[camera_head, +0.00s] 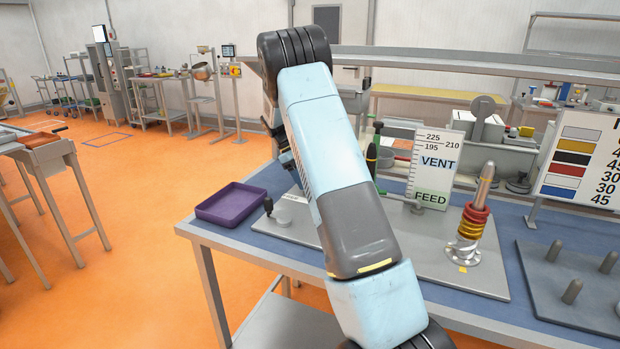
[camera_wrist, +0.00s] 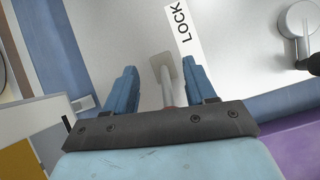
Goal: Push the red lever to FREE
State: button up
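My gripper (camera_wrist: 160,70) is open, with one blue finger on each side of the shaft. I cannot tell whether either finger touches it. In the head view my arm hides the lever and fingers. A small white label (camera_head: 290,203) shows left of my arm, too small to read surely.
A purple tray (camera_head: 231,204) sits at the table's left. A black-handled part (camera_head: 268,206) stands near it. Right of my arm are the VENT/FEED board (camera_head: 433,165), a post with red and yellow rings (camera_head: 472,222) and a grey pegged plate (camera_head: 575,280).

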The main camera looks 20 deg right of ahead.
jog(key=shift+a+r, duration=0.1)
jog(key=v, duration=1.3)
jog(key=shift+w+r, duration=0.2)
